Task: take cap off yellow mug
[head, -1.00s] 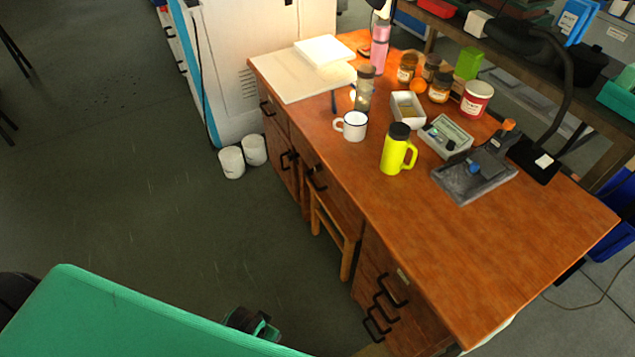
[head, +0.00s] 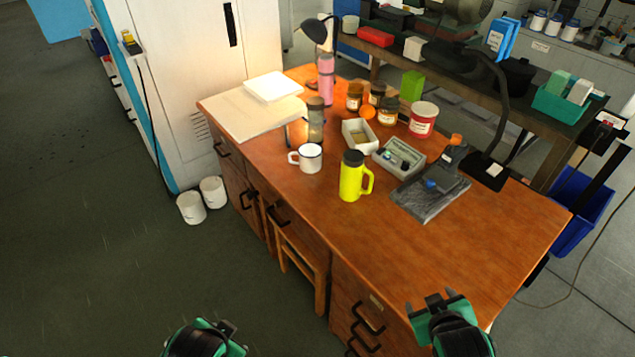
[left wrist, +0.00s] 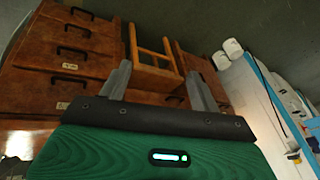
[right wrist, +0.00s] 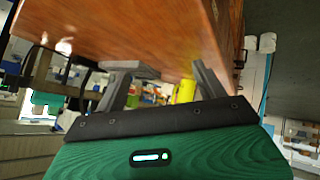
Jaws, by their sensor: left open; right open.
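The yellow mug (head: 352,181) stands upright on the wooden desk, its handle to the right. Its dark cap (head: 352,157) sits on top. The yellow mug also shows in the right wrist view (right wrist: 184,91), partly hidden behind a finger. My right gripper (head: 440,299) is open and empty at the desk's near edge, well short of the mug. My left gripper (head: 228,338) is open and empty, low in front of the desk at the bottom of the head view. The left wrist view shows its spread fingers (left wrist: 158,82) before the drawers.
A white mug (head: 310,158) stands left of the yellow mug. A grey box with dials (head: 399,158) and a dark stand (head: 430,195) lie to its right. Jars, a pink bottle (head: 326,80) and a lamp (head: 316,32) stand behind. The desk's near right part (head: 480,255) is clear.

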